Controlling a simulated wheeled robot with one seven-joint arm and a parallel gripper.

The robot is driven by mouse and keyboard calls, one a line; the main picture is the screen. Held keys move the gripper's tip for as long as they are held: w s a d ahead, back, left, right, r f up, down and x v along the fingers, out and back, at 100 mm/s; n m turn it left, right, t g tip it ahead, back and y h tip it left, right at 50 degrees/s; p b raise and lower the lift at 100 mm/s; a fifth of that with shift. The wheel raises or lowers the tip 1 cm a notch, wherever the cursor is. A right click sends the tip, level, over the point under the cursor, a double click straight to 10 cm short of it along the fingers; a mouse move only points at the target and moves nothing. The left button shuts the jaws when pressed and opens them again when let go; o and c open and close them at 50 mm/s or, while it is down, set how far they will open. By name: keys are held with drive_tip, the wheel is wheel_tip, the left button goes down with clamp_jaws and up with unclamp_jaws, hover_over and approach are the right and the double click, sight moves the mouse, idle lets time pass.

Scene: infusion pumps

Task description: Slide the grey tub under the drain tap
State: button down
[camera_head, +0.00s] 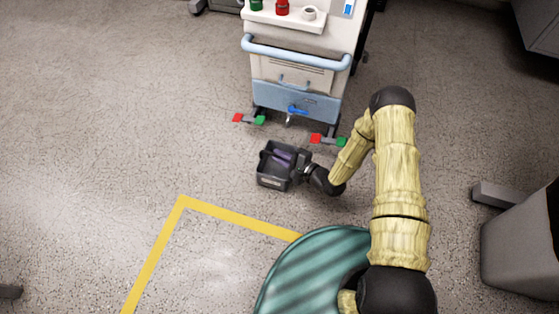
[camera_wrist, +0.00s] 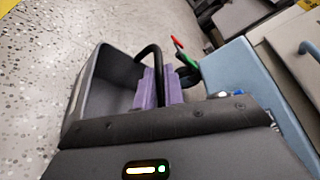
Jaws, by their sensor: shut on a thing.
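The grey tub (camera_head: 271,178) sits on the floor in front of the cart, a little below and left of the drain tap in the head view. The drain tap (camera_head: 292,113) has a blue handle and sticks out from the cart's lower blue panel. My gripper (camera_head: 297,163) is at the tub's right side. In the wrist view, the purple fingers of my gripper (camera_wrist: 158,88) are shut on the tub's dark curved handle. The tub's wall (camera_wrist: 85,82) shows to the left of the fingers. The tap's outlet is not clearly visible in the wrist view.
The white and blue cart (camera_head: 295,75) stands beyond the tub. Red and green pedals stick out low at its left (camera_head: 248,119) and right (camera_head: 327,140). A yellow floor line (camera_head: 235,217) lies nearer me. A grey bin (camera_head: 520,240) stands at right. The floor left of the tub is clear.

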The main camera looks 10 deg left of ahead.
drive_tip(key=w+b, duration=0.2)
drive_tip(key=w, duration=0.5)
drive_tip(key=shift+d, duration=0.2)
drive_tip(key=shift+f+b, duration=0.35)
drive_tip(key=shift+f, duration=0.05)
drive_tip(key=c, duration=1.4)
unclamp_jaws()
drive_tip(key=shift+d, duration=0.15)
drive_tip(key=p+v, duration=0.8)
drive_tip(key=v, duration=0.9)
drive_tip(key=shift+p, duration=0.4)
drive_tip(key=shift+d, duration=0.1)
